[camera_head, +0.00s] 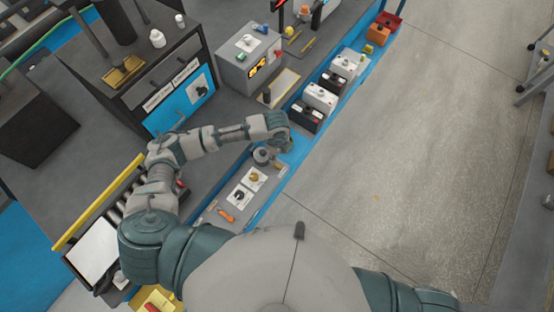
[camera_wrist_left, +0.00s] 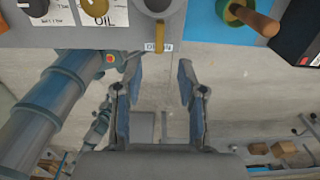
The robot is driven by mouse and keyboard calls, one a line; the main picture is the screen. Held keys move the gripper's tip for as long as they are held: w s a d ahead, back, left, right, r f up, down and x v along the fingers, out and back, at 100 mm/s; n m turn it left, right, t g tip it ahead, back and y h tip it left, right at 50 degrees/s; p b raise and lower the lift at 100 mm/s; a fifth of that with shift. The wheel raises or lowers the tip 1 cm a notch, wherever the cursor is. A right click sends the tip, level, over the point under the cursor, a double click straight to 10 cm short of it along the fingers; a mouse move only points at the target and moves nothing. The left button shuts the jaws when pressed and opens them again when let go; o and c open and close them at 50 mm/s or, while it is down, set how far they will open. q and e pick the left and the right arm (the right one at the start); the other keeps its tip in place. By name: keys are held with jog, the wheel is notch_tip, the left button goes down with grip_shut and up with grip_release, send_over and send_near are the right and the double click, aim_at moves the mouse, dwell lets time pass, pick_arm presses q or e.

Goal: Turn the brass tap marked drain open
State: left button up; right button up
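The brass tap (camera_wrist_left: 160,29) shows in the left wrist view as a short yellow lever hanging below a grey round vessel (camera_wrist_left: 158,6), with a white label (camera_wrist_left: 158,47) partly readable as DRAIN under it. My left gripper (camera_wrist_left: 158,82) is open, its two blue-grey fingers spread with nothing between them. In that picture the tap sits above the gap between the fingers, apart from them. In the head view my left gripper (camera_head: 280,138) is at the bench's blue edge, beside the grey vessel (camera_head: 262,156); the tap cannot be made out there. My right gripper is not in view.
Black and white batteries (camera_head: 306,116) line the blue strip beyond my gripper. A wooden-handled green object (camera_wrist_left: 250,17) is right of the tap. The floor (camera_head: 400,150) is clear.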

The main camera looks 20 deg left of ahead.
pick_arm(q)
jog(key=shift+d+r, duration=0.15)
jog(key=shift+r, duration=1.35)
jog(key=shift+f, duration=0.1)
